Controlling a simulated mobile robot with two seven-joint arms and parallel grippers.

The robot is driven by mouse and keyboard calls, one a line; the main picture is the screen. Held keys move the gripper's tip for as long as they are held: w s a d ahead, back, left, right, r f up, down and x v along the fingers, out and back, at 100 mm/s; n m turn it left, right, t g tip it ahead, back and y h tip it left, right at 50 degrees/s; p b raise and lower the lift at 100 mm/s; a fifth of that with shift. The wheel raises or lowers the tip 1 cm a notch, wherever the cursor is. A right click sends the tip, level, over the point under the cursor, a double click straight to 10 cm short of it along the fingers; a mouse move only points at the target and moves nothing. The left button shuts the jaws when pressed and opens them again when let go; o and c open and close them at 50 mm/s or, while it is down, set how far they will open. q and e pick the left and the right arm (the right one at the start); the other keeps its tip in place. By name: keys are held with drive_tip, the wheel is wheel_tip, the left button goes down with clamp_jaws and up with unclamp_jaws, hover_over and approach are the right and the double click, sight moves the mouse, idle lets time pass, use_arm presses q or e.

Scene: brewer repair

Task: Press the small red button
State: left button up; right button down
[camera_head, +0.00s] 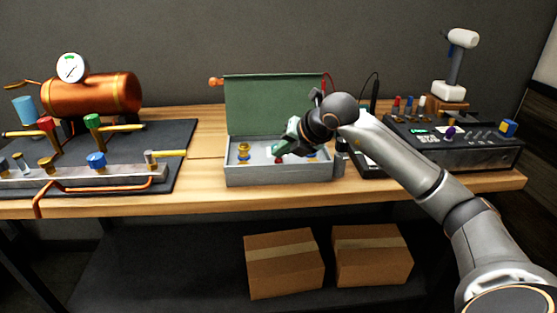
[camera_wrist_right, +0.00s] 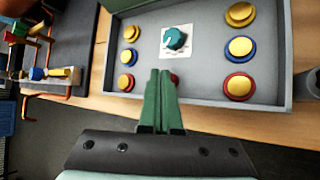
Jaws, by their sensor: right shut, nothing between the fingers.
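A grey control box (camera_head: 270,174) with a raised green lid (camera_head: 268,103) stands on the wooden bench. In the right wrist view its panel (camera_wrist_right: 204,75) holds a teal dial (camera_wrist_right: 174,39) on a white plate. A small red button (camera_wrist_right: 174,78) shows just beside my fingertips, mostly hidden behind them; a bit of red also shows below the gripper in the head view (camera_head: 278,160). My right gripper (camera_head: 281,149) is shut and empty, with green fingers (camera_wrist_right: 161,76) over the box's near edge. I cannot tell whether they touch the button. My left gripper is not in view.
Larger yellow-topped buttons flank the dial, including one on a red base (camera_wrist_right: 238,86) and one on a blue base (camera_wrist_right: 240,48). A copper boiler (camera_head: 92,95) and pipes stand left; a black device (camera_head: 455,142) stands right. Cardboard boxes (camera_head: 284,265) sit below.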

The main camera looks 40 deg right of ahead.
drive_tip(key=shift+f, duration=0.3)
drive_tip(key=shift+r, duration=0.15)
idle(0.3)
drive_tip(key=shift+r+p, duration=0.4)
drive_tip(key=shift+r, duration=0.25)
wheel_tip(320, 180, up, 5)
drive_tip(key=p, duration=0.4)
idle(0.5)
